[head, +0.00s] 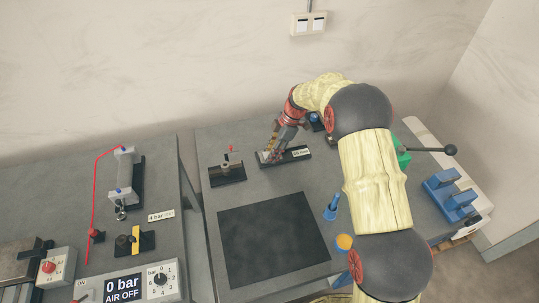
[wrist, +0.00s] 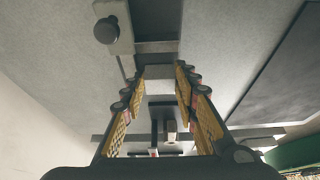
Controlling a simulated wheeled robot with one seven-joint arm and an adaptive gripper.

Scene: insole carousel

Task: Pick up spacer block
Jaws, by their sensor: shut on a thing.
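My gripper (head: 270,155) reaches down over a dark holder (head: 288,158) with a small white label, near the back of the right-hand table. In the wrist view its two yellow-padded fingers (wrist: 161,71) are closed on a small grey block, the spacer block (wrist: 158,72), which sits between the fingertips. In the head view the fingers largely hide the block. I cannot tell whether the block is still touching the holder.
A small clamp fixture (head: 228,172) stands just left of the holder. A dark mat (head: 272,238) lies in front, with a blue peg (head: 331,208) and a yellow-topped round part (head: 344,242) to its right. Blue blocks (head: 450,195) stand at the far right.

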